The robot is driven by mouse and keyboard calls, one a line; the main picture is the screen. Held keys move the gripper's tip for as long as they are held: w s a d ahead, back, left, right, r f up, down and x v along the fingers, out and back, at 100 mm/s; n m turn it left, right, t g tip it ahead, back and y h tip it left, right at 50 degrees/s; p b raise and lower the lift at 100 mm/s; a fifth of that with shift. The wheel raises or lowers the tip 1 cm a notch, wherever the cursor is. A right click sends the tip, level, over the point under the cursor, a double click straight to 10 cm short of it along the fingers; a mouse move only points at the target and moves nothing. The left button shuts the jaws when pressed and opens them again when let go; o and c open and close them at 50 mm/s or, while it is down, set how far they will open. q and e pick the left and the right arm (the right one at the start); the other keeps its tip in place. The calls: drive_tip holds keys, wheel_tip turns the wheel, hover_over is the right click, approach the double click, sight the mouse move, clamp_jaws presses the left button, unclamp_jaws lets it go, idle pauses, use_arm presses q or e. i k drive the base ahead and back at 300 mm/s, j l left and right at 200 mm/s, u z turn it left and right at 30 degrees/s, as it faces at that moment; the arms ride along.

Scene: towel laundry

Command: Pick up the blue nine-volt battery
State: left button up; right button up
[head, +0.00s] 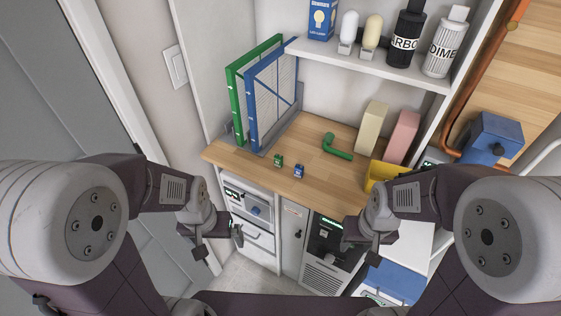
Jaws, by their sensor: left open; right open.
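The blue nine-volt battery (299,171) stands near the front edge of the wooden counter (240,158). A green battery of similar shape (278,160) stands just to its left, apart from it. My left gripper (222,240) hangs below and to the left of the battery, in front of the counter, open and empty. My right gripper (364,262) hangs below and to the right, also in front of the counter, open. Neither gripper touches a battery.
Green and blue framed panels (272,95) stand at the counter's back left. A green elbow pipe (337,147), a cream block (372,127), a pink block (402,137) and a yellow bin (380,174) are to the right. A shelf (370,67) overhangs the back.

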sight(299, 169)
drive_tip(key=z, duration=3.1)
drive_tip(key=u, duration=3)
drive_tip(key=l+u, duration=0.2)
drive_tip(key=u, duration=0.25)
drive_tip(key=k+l+u, duration=0.1)
drive_tip(key=u, duration=0.3)
drive_tip(key=l+u, duration=0.2)
drive_tip(key=u, duration=0.2)
drive_tip(key=l+u, duration=0.25)
drive_tip(key=u, duration=0.15)
drive_tip(key=k+l+u, duration=0.1)
drive_tip(key=u, duration=0.3)
drive_tip(key=l, duration=0.1)
